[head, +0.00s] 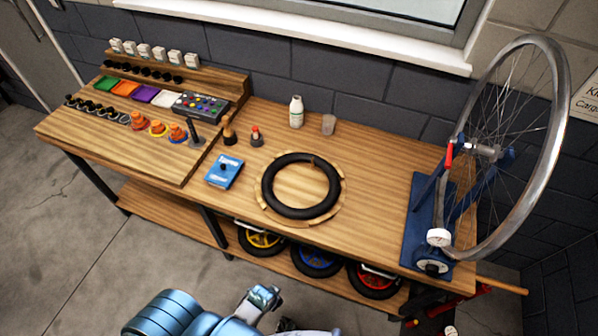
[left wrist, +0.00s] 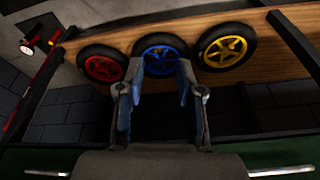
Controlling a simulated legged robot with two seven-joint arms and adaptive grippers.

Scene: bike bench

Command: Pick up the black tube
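The black tube (head: 300,212) is a thick black ring lying flat on a round wooden board (head: 266,208) in the middle of the bench. My left gripper (head: 264,297) is low in front of the bench, apart from the tube. In the left wrist view its two fingers (left wrist: 158,88) stand apart with nothing between them, facing the lower shelf. The tube does not show in the left wrist view. My right gripper cannot be made out in either view.
A blue box (head: 224,172) lies left of the tube; a white bottle (head: 296,112) and a cup (head: 328,124) stand behind. A bicycle wheel in a blue stand (head: 428,230) is at right. Small wheels with yellow (head: 260,240), blue and red hubs sit on the lower shelf.

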